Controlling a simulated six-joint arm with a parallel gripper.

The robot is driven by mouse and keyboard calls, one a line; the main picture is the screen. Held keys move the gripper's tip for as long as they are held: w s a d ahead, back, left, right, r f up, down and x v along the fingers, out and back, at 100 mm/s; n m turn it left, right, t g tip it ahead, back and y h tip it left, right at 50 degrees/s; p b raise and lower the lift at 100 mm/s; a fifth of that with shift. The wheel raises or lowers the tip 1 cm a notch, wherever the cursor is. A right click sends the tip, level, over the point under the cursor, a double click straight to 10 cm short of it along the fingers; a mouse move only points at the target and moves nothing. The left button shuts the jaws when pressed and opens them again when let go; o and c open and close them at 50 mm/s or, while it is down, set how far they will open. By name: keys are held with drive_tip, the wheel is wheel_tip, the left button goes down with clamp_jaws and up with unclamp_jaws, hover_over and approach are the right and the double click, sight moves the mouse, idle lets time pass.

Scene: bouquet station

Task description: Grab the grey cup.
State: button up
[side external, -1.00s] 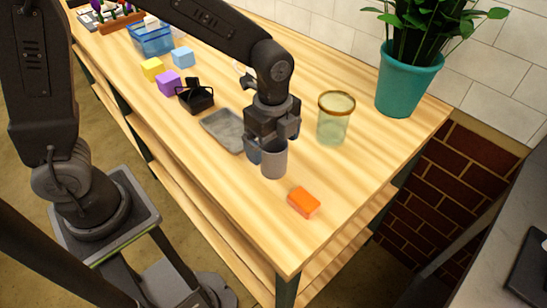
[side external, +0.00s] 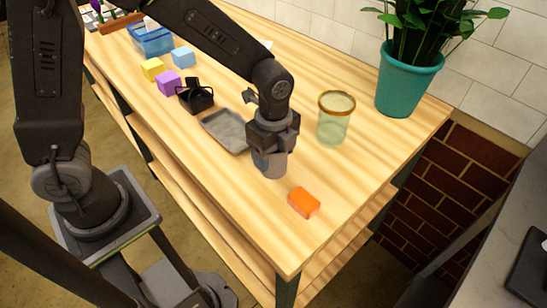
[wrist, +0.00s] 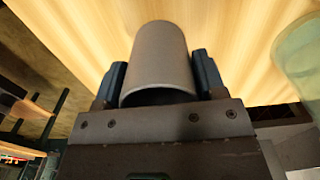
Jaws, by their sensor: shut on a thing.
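The grey cup (side external: 274,166) stands on the wooden table near its front edge, with its upper part hidden by my gripper in the side view. My gripper (side external: 269,158) points down over it and is shut on it, one finger on each side. In the wrist view, the grey cup (wrist: 162,62) sits between the two dark fingers of my gripper (wrist: 160,82). In the side view I cannot tell whether its base touches the table.
An orange block (side external: 303,202) lies just right of the cup. A glass jar (side external: 335,120) stands behind to the right, near a teal plant pot (side external: 407,82). A grey tray (side external: 226,131), a black basket (side external: 195,97) and coloured blocks (side external: 168,82) are to the left.

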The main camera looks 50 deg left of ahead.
drive_tip(key=shift+c, duration=0.8)
drive_tip(key=shift+r, duration=0.15)
